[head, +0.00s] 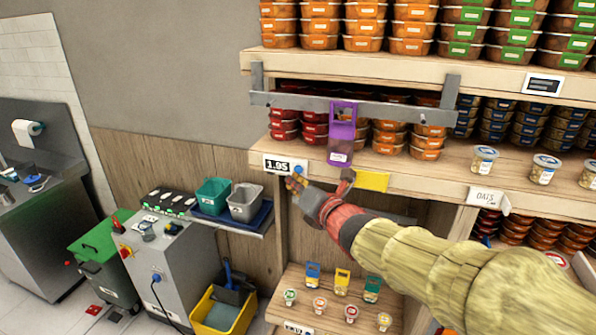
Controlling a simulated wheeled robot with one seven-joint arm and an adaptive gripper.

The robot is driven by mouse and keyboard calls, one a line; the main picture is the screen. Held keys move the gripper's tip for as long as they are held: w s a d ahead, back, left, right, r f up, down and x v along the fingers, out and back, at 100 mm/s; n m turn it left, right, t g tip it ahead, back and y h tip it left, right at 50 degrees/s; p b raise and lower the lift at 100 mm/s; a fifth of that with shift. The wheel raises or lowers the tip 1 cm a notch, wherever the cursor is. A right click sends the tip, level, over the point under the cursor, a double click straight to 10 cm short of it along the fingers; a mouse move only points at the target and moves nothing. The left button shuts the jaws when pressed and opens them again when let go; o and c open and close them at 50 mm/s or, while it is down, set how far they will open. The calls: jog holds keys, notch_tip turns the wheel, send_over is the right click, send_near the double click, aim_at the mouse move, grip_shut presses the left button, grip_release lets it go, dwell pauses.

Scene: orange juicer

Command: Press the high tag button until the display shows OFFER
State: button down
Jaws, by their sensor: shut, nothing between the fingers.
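A white price tag (279,165) on the front edge of the middle shelf reads 1.95. A blue round button (298,169) sits at its right end. My gripper (293,182) is shut and empty, its fingertips just below the button. I cannot tell from this view whether they touch the tag. Another tag (297,327) sits low on the bottom shelf, partly cut off by the picture's edge; its digits are too small to read surely.
A purple holder (342,130) hangs from a grey rail (350,108) above my gripper. A yellow card (372,181) is on the shelf edge to the right. Packed food tubs fill the shelves. A small side shelf with a teal bin (213,196) stands left of the shelving.

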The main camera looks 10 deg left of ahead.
jog(key=shift+w, duration=0.1)
dwell(0.3)
jog(key=shift+w+b, duration=0.3)
jog(key=shift+w, duration=0.05)
jog(key=shift+w+d, duration=0.1)
jog(key=shift+w, duration=0.3)
dwell(0.7)
jog(key=shift+s+b, duration=0.15)
jog(key=shift+b, duration=0.15)
jog(key=shift+s+b, duration=0.7)
jog(key=shift+s, duration=0.05)
jog(key=s+b, duration=0.2)
jog(key=s, duration=0.1)
jog(key=s+b, duration=0.2)
jog(key=shift+a, duration=0.25)
